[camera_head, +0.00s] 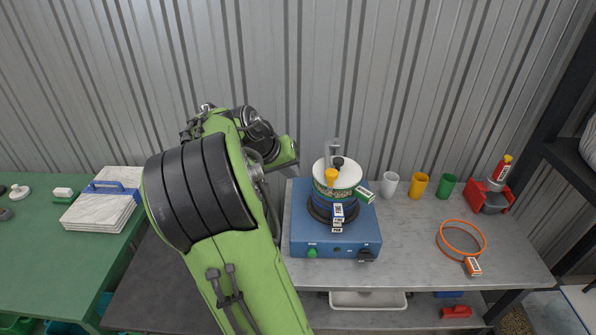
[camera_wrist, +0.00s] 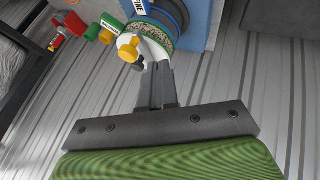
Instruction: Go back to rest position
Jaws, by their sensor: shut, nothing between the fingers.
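My gripper (camera_wrist: 158,72) shows in the wrist view as two grey fingers held close together, shut and empty. Its tips appear close to a round stack (camera_wrist: 165,32) with a white top and a yellow knob (camera_wrist: 128,47); I cannot tell whether they touch. In the head view my green arm is raised and bent at the left of the bench, with its end left of the stack (camera_head: 333,190). The fingers are hard to make out there. The stack stands on a blue machine (camera_head: 325,238) with a green button.
White (camera_head: 389,185), yellow (camera_head: 418,185) and green (camera_head: 446,187) cups stand right of the machine. A green table (camera_head: 45,215) with pale slabs is left. A corrugated wall (camera_head: 420,75) closes the back.

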